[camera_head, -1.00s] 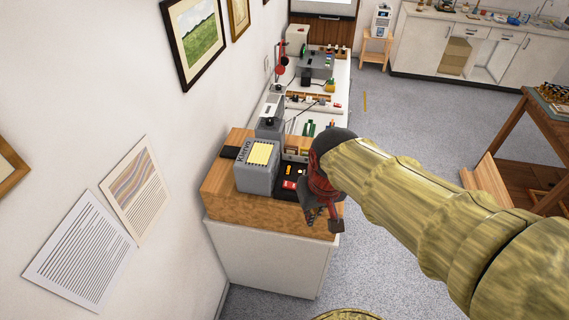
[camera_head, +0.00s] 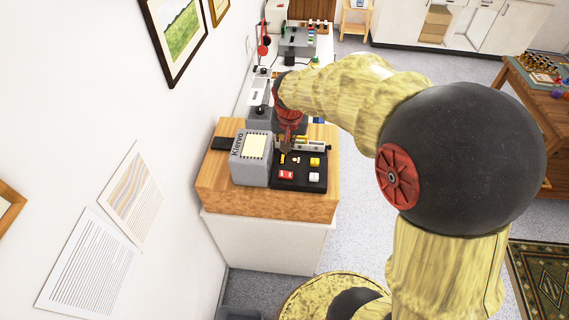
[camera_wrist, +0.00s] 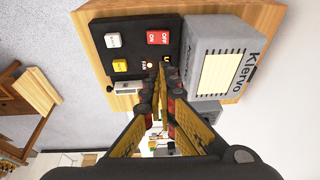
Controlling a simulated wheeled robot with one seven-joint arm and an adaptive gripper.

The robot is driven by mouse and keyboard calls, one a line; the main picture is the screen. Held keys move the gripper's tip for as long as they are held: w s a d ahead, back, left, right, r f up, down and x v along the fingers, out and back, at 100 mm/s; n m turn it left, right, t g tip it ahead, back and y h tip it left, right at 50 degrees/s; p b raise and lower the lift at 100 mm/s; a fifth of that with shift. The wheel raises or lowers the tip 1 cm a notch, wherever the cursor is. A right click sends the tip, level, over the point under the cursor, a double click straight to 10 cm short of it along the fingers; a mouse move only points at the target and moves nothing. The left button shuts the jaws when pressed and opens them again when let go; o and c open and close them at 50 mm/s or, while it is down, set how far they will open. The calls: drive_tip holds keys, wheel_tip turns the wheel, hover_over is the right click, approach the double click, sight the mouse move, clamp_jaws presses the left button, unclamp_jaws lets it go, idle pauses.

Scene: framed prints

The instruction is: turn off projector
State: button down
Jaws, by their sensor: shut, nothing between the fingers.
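The projector is a grey box labelled Klervo (camera_head: 251,158), also in the wrist view (camera_wrist: 192,60). Beside it is a black control panel (camera_head: 303,185) with several coloured buttons. The red button (camera_head: 286,175) lies near the panel's front left; in the wrist view it reads ON OFF (camera_wrist: 158,37). A yellow button (camera_head: 314,162) and a white button (camera_wrist: 113,40) sit apart from it. My gripper (camera_head: 286,155) is shut and empty, pointing down over the panel's rear left part, behind the red button. In the wrist view its fingertips (camera_wrist: 160,70) partly cover the panel's edge; contact cannot be told.
The panel and projector stand on a wooden-topped white cabinet (camera_head: 240,205) against the wall. A grey device (camera_head: 258,118) and a white bench with equipment lie behind. Framed prints (camera_head: 180,30) hang on the left wall. A wooden table (camera_head: 535,100) stands at right, with open floor between.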

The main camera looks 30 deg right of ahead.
hover_over(284, 171)
drive_tip(key=f, duration=1.2)
drive_tip(key=shift+s+d+f+b, duration=0.1)
drive_tip(key=shift+s+d+b, duration=0.05)
drive_tip(key=shift+s+b, duration=0.15)
drive_tip(key=shift+w+f, duration=0.1)
drive_tip(key=shift+f, duration=0.55)
drive_tip(key=shift+w+a+f+b, duration=0.25)
drive_tip(key=shift+a+f+b, duration=0.15)
drive_tip(key=shift+f+b, duration=0.45)
drive_tip(key=shift+r, duration=0.35)
drive_tip(key=shift+s+d, duration=0.15)
drive_tip(key=shift+d, duration=0.05)
drive_tip(key=shift+s+d+r, duration=0.1)
drive_tip(key=shift+s+d, duration=0.25)
drive_tip(key=shift+d, duration=0.1)
